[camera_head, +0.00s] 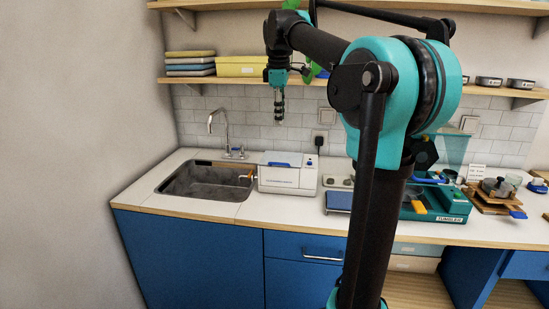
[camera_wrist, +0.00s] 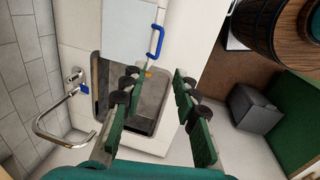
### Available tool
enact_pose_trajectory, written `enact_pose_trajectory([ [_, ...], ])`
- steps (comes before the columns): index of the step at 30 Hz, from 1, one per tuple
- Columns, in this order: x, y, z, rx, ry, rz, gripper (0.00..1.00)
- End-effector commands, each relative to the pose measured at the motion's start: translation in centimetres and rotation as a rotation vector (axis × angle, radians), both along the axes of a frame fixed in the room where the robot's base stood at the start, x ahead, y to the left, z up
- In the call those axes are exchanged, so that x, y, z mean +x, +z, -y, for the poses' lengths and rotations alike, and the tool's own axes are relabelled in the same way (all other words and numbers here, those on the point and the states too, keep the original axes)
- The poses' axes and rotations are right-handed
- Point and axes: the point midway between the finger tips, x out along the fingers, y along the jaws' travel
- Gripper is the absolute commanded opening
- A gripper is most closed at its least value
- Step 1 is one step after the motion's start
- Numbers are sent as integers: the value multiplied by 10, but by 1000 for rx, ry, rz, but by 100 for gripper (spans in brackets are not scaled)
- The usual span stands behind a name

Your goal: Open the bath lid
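The bath is a white box (camera_head: 288,182) on the counter, right of the sink. Its lid (camera_head: 287,159) looks closed, with a blue handle (camera_head: 279,164) at the front. In the wrist view the pale lid (camera_wrist: 128,28) and blue handle (camera_wrist: 155,41) are at the top, beyond my fingertips. My gripper (camera_head: 279,118) points down, high above the bath and apart from it. In the wrist view my gripper (camera_wrist: 157,76) has its two green-padded fingers spread, with nothing held between them.
A sink (camera_head: 207,181) with a tap (camera_head: 223,130) lies left of the bath. A shelf (camera_head: 350,83) with a yellow box (camera_head: 241,66) runs behind my gripper. A teal machine (camera_head: 435,207) stands at the right. A plugged-in cord (camera_head: 318,142) is behind the bath.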

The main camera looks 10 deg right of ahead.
Motion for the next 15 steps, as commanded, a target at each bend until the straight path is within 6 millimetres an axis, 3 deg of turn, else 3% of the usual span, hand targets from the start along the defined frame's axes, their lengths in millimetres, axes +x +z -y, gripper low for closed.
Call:
enact_pose_trajectory([
  [5,3,-15,1,-1,4,-1,30],
  [15,14,-79,4,0,2,0,30],
])
